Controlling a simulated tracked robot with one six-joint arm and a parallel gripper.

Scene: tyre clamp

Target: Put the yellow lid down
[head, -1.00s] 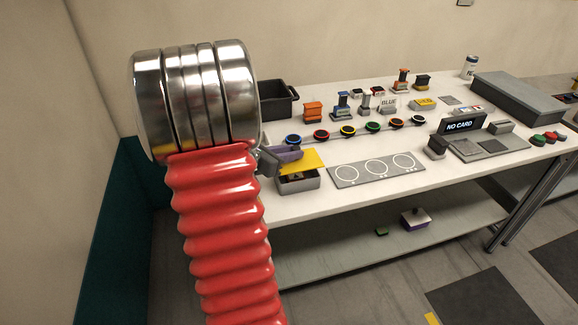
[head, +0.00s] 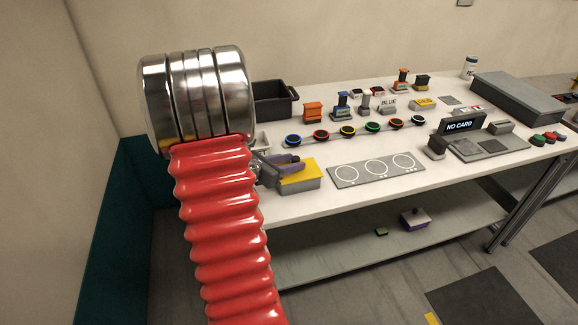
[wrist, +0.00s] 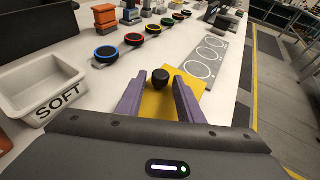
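The yellow lid (head: 302,173) lies flat on top of the small grey box (head: 300,185) near the table's front edge. In the wrist view the yellow lid (wrist: 160,105) has a round black knob (wrist: 160,79) standing up from it. My gripper (wrist: 159,80) is open, with its purple fingers on either side of the knob and a gap showing on both sides. In the head view my gripper (head: 294,164) is just above the lid, and its fingers hide the knob.
A white bin marked SOFT (wrist: 42,88) stands left of the gripper in the wrist view. A row of coloured round buttons (head: 347,131) lies behind the box. A grey plate with three circles (head: 376,169) lies to its right. A black bin (head: 272,100) stands behind.

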